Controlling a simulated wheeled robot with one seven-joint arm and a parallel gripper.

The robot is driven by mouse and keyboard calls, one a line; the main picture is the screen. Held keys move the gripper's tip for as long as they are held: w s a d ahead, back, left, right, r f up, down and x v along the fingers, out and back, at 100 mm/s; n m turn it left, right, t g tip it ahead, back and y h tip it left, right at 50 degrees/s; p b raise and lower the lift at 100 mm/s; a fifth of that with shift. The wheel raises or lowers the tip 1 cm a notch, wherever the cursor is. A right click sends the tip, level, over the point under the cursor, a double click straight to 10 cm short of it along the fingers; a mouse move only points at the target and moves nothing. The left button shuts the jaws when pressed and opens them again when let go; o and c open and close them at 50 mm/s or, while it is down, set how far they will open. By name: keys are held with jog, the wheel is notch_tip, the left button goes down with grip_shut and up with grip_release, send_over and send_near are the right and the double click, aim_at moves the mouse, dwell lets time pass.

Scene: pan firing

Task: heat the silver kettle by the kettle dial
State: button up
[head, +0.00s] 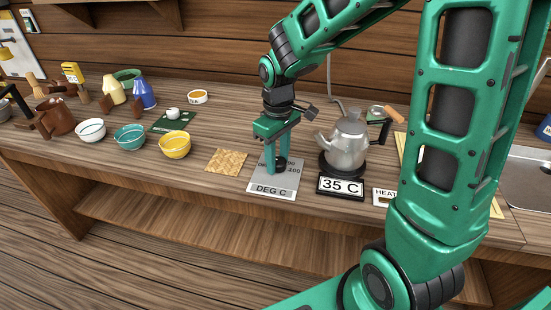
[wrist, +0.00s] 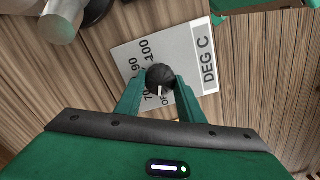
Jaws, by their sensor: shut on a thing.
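The silver kettle (head: 347,142) stands upright on a dark base, with a display (head: 340,185) in front reading 35 C. The kettle dial's pale plate (head: 262,187), marked DEG C, lies on the counter left of the kettle. In the wrist view the plate (wrist: 183,45) shows 70, 90, 100 and part of OFF. My gripper (head: 277,168) points down over the plate. Its fingers are shut on the black dial knob (wrist: 160,78), which has a white pointer mark. Part of the scale is hidden by the knob and fingers. The kettle's edge shows at the wrist view's top left.
A woven mat (head: 226,161) lies left of the dial plate. Yellow (head: 174,144), teal (head: 130,137) and white (head: 90,130) bowls stand farther left. A label starting HEAT (head: 384,196) is right of the display. My arm hides part of the counter's right side.

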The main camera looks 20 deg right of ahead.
aim_at(278, 160)
jog(key=m, duration=0.5)
jog(key=shift+w+d+m, duration=0.1)
jog(key=shift+m, duration=0.2)
dwell(0.4)
jog(key=o, duration=1.1)
jog(key=shift+c, duration=0.2)
notch_tip(278, 160, up, 11)
jog(key=shift+f, duration=0.15)
